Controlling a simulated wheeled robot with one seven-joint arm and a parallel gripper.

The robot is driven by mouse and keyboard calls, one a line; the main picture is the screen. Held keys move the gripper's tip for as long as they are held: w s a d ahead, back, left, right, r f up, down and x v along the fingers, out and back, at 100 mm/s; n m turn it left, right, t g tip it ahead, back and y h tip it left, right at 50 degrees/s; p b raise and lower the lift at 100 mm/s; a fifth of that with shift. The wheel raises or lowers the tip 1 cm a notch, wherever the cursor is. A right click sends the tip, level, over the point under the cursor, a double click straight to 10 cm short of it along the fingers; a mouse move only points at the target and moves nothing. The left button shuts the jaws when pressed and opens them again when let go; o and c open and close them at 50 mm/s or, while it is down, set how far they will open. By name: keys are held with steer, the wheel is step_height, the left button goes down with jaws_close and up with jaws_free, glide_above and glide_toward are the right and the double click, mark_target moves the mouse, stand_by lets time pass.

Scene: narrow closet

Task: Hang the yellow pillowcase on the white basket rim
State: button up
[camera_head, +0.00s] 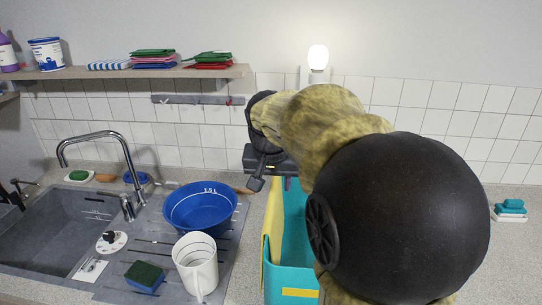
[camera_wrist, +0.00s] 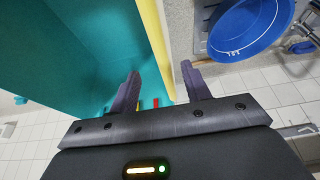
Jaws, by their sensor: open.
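A flat yellow piece (camera_head: 275,225) runs along the left edge of a teal box-like container (camera_head: 296,245). I cannot tell whether it is the pillowcase or part of the container. In the wrist view the yellow strip (camera_wrist: 153,40) stands beside the teal wall (camera_wrist: 75,50) and reaches down between my fingers. My gripper (camera_head: 268,180) is at the back of the container. Its two fingers (camera_wrist: 160,85) are apart, one on each side of the yellow strip, without visibly closing on it. No white basket is identifiable; my arm hides much of the container.
Left of the container are a blue basin (camera_head: 200,207), a white jug (camera_head: 196,266) and a sponge (camera_head: 145,276) by the sink (camera_head: 45,240). A shelf (camera_head: 120,72) with folded cloths is above. The counter at right is mostly clear except for teal items (camera_head: 510,210).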

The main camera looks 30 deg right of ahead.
steer(key=v, duration=0.9)
steer(key=shift+r, duration=0.25)
steer(key=shift+a, duration=0.1)
